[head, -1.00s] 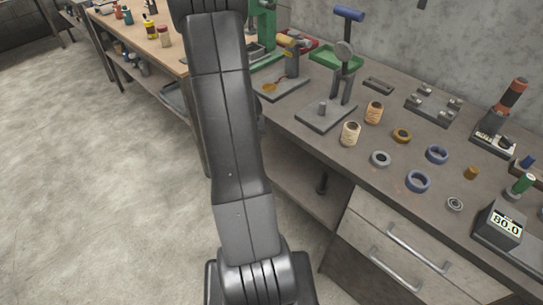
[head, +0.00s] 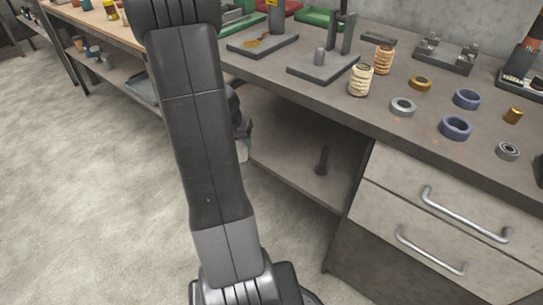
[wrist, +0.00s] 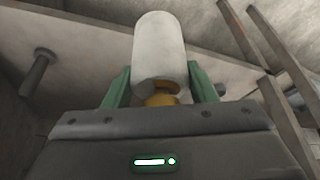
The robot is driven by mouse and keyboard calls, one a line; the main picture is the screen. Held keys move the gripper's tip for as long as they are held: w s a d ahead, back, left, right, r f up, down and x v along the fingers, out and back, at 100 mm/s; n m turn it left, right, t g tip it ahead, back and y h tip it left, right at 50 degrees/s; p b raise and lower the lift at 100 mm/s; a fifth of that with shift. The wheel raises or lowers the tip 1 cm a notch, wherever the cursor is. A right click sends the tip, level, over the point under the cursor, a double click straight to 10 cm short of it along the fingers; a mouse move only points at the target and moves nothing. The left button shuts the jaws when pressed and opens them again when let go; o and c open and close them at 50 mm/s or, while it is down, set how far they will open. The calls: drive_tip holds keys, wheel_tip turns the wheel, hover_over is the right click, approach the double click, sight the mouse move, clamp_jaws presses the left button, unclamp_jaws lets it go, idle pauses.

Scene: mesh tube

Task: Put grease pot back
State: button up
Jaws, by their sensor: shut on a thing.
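My gripper (wrist: 160,84) has two green fingers, one on each side of a pale, whitish cylinder (wrist: 160,45), which I take to be the grease pot. The fingers are shut on its lower part, and a yellow-ochre piece (wrist: 161,98) shows beneath it. In the head view my dark arm hides most of the gripper. A small pale part of the pot (head: 245,151) shows just right of the arm, in front of the lower shelf (head: 285,155) and below the bench top.
A dark upright post (head: 322,160) stands on the lower shelf. Above, the bench top (head: 330,100) carries two cream ribbed spools (head: 360,80), several rings (head: 456,127) and a press stand (head: 322,66). Drawers with metal handles (head: 466,213) are at right. The floor at left is clear.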

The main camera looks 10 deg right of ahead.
sight(247, 155)
drive_tip(key=shift+m+h, duration=0.3)
drive_tip(key=shift+m, duration=0.6)
drive_tip(key=f+b, duration=0.2)
drive_tip(key=d+f+b, duration=0.1)
drive_tip(key=f+b, duration=0.3)
drive_tip(key=shift+s+d+f+b, duration=0.2)
drive_tip(key=shift+d+b, duration=0.1)
drive_tip(key=shift+d, duration=0.1)
drive_tip(key=shift+d+f+m+b, duration=0.3)
drive_tip(key=shift+d+f+b, duration=0.05)
drive_tip(key=shift+b, duration=0.35)
drive_tip(key=w+d, duration=0.6)
drive_tip(key=w, duration=0.1)
drive_tip(key=w+d, duration=0.3)
drive_tip(key=w, duration=0.1)
drive_tip(key=shift+w, duration=0.1)
drive_tip(key=w+d, duration=0.1)
drive_tip(key=w+d+b, duration=0.1)
drive_tip(key=shift+w+d, duration=0.2)
drive_tip(key=shift+w, duration=0.2)
drive_tip(key=shift+s+f+b, duration=0.1)
drive_tip(key=shift+f+b, duration=0.3)
drive_tip(key=shift+f, duration=0.3)
drive_tip(key=shift+a, duration=0.1)
